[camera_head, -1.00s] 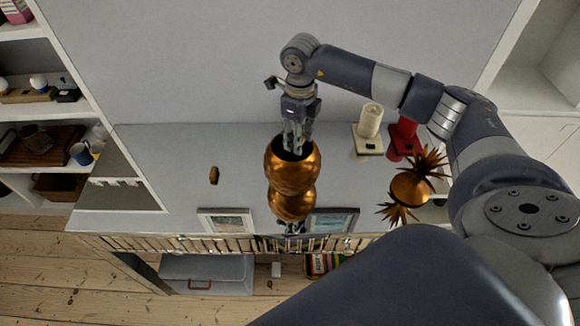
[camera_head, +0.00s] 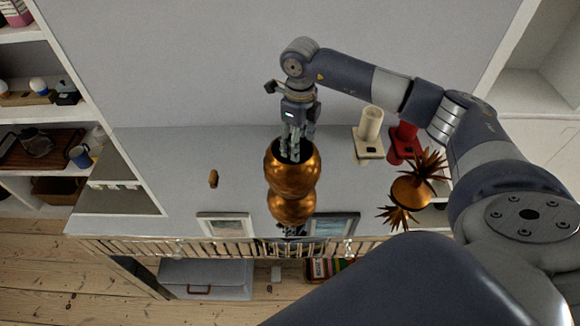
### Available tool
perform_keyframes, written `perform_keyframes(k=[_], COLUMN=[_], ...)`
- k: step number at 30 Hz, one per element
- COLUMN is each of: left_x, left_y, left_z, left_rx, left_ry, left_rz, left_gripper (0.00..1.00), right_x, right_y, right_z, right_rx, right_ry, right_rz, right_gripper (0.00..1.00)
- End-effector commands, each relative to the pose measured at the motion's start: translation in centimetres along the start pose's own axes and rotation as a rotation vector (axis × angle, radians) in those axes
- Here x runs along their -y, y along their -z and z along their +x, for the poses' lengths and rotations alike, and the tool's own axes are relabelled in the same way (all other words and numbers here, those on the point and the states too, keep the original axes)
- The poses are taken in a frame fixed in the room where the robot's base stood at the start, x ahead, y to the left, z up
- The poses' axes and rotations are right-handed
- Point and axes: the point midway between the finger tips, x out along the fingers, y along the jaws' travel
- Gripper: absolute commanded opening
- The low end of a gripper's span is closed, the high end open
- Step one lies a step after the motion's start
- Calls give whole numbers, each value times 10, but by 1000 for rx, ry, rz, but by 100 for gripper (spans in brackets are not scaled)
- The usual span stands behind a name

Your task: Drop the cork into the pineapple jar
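The pineapple jar (camera_head: 291,177) is a round, shiny copper vessel with a dark open mouth at its top. A second copper globe shape and dark grey parts show just below it; they look like a reflection. A copper piece with spiky leaves (camera_head: 425,170) stands to the right. My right gripper (camera_head: 290,155) points down at the jar's mouth, its fingertips at or inside the dark opening. I cannot tell whether its fingers are apart or hold anything. No cork is clearly seen. A small brown object (camera_head: 213,178) lies left of the jar; I cannot tell what it is. My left gripper is out of view.
A cream candle holder (camera_head: 368,140) and a red one (camera_head: 404,140) stand right of the jar. Picture frames (camera_head: 225,225) show below it. Shelves with cups (camera_head: 80,155) are at the left. The grey surface around the brown object is clear.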

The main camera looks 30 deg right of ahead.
Motion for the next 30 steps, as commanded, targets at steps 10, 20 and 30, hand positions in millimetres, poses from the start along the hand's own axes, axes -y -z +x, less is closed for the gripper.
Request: perform_keyframes(k=[10,20,30], left_x=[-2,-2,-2], left_y=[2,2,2], left_z=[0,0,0], left_rx=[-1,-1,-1], left_ry=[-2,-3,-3], left_rz=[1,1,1], left_gripper=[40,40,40], right_x=[1,0,0], right_y=[-1,0,0], right_z=[-72,-109,-110], right_rx=[4,0,-1], right_ry=[3,1,0], right_rz=[0,0,0], right_gripper=[59,59,59])
